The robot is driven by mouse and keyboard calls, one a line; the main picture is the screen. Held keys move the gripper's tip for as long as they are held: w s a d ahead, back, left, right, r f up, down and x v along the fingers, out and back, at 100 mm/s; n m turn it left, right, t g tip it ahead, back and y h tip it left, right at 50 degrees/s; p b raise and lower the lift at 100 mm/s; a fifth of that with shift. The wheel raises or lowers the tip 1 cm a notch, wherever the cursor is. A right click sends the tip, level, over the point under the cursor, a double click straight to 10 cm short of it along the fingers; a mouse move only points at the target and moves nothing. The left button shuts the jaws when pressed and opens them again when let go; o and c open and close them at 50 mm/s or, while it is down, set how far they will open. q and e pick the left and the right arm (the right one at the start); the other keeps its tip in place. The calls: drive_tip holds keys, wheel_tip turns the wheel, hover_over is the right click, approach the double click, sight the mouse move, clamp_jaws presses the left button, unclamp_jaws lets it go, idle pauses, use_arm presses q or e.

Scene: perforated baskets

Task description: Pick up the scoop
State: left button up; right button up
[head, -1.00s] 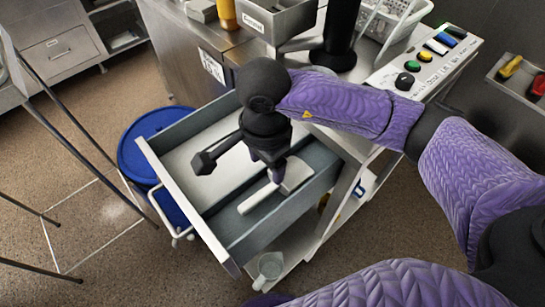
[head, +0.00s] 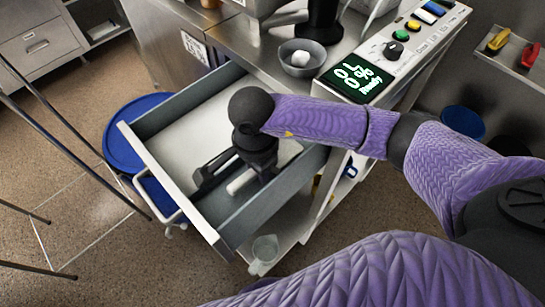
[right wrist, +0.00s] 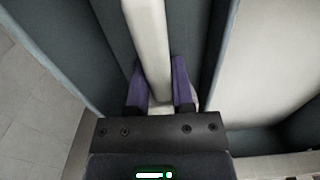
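The scoop shows as a long white handle (head: 242,182) low in the open drawer (head: 228,217). In the right wrist view the pale handle (right wrist: 147,30) runs down between my right gripper's two purple fingers (right wrist: 160,85). One finger is on each side, close to the handle. I cannot tell whether they press on it or stand just clear. The rest of the scoop is hidden by the gripper. In the head view my right gripper (head: 262,172) points down into the drawer, its tips mostly hidden. My left gripper is out of view.
The drawer's front panel and side walls surround my gripper. On the metal counter above stand a grey bowl (head: 289,68) with a white lump and a lit display (head: 356,77). A blue round lid (head: 124,141) is left of the drawer. A clear cup (head: 265,249) sits below.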

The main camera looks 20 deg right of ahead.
clamp_jaws()
wheel_tip(320, 180, up, 10)
drive_tip(key=p, duration=0.2)
drive_tip(key=shift+p, duration=0.3)
drive_tip(key=shift+o, duration=0.8)
unclamp_jaws()
clamp_jaws()
